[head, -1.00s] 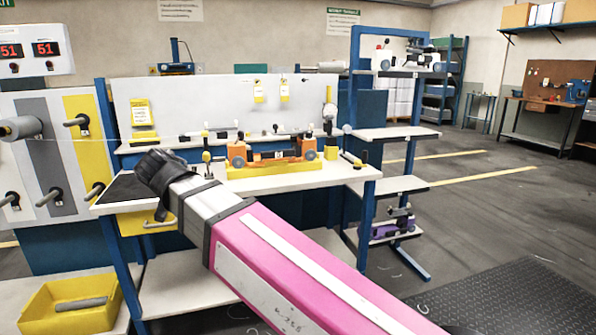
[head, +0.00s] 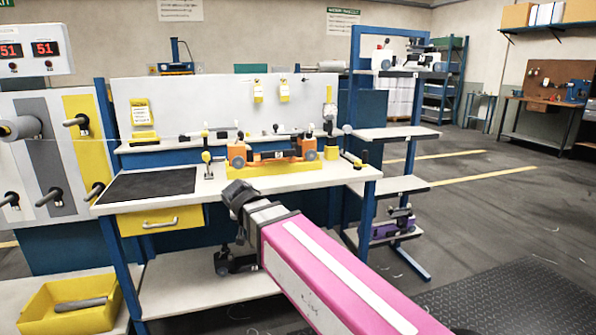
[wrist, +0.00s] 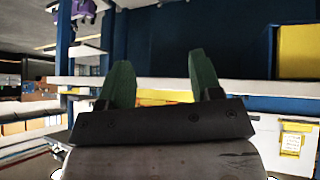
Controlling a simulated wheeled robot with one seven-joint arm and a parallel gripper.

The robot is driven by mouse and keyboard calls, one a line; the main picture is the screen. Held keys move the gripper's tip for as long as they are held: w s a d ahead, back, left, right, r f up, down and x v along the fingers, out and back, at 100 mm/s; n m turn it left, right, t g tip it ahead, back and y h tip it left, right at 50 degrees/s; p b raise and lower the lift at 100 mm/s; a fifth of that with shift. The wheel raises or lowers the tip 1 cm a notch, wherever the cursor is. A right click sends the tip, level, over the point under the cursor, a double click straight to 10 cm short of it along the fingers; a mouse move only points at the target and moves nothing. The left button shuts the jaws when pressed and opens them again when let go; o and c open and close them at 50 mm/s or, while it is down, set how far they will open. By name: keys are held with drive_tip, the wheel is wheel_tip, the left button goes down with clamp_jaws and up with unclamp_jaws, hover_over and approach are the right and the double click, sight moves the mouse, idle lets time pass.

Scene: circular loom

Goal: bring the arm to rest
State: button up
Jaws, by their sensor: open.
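My pink arm (head: 335,275) reaches in from the lower right of the head view. My gripper hangs below the bench's front edge, to the right of the yellow drawer; it shows dark in the head view (head: 228,262). In the wrist view its two green fingers (wrist: 160,85) stand apart with nothing between them. The workbench (head: 290,182) carries an orange and grey fixture (head: 272,153) on a yellow base. A dark mat (head: 150,185) lies bare on the bench's left part.
A yellow drawer (head: 160,220) sits under the bench top. A yellow bin (head: 70,305) with a grey cylinder stands at lower left. A panel with rollers (head: 45,150) stands left. Blue-framed shelves (head: 395,133) stand right of the bench. The floor (head: 480,215) at right is open.

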drive_tip(key=d+f+g, duration=0.4)
drive_tip(key=d+f, duration=1)
drive_tip(key=d, duration=0.4)
drive_tip(key=s+d+f+g, duration=0.2)
drive_tip(key=s+d+f, duration=0.1)
drive_tip(key=d+f, duration=0.3)
drive_tip(key=s+d+f+m+g+y, duration=0.1)
drive_tip(key=s+d+f, duration=0.2)
drive_tip(key=d+f, duration=0.3)
drive_tip(key=d, duration=0.4)
drive_tip(key=shift+g, duration=0.4)
drive_tip(key=shift+a+f, duration=0.1)
drive_tip(key=shift+a, duration=0.05)
